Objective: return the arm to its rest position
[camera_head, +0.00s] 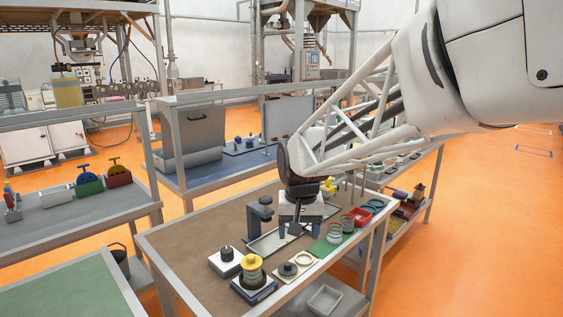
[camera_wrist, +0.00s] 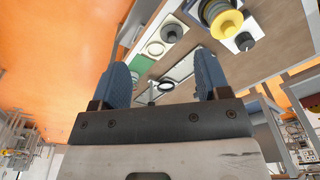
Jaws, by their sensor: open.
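My white lattice arm reaches in from the upper right and hides part of the bench's far side.
Other benches stand left and behind. Orange floor is open at right.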

